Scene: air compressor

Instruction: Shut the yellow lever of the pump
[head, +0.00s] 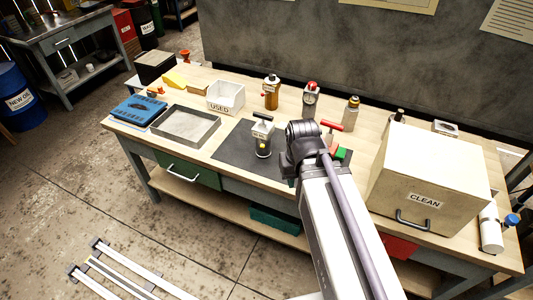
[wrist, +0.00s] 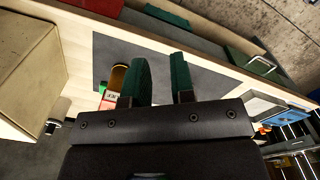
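On the dark mat in the head view stands a small pump-like device (head: 263,142) with a black top handle, a white labelled upper part and a dark body. A small yellow patch (head: 263,146) on its front looks like the lever; its exact angle is too small to tell. In the wrist view my gripper (wrist: 160,62) is open, its two green-padded fingers apart with only mat and bench between them. In the head view my arm covers the gripper, to the right of the device. I cannot make out the device or yellow lever in the wrist view.
A red-handled item (head: 331,127) stands right beside my arm. Bottles, including an amber one (head: 271,93), line the back. The CLEAN box (head: 430,180) fills the right. A grey tray (head: 185,127) and the USED bin (head: 226,97) stand left. The mat (head: 230,150) has bare room.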

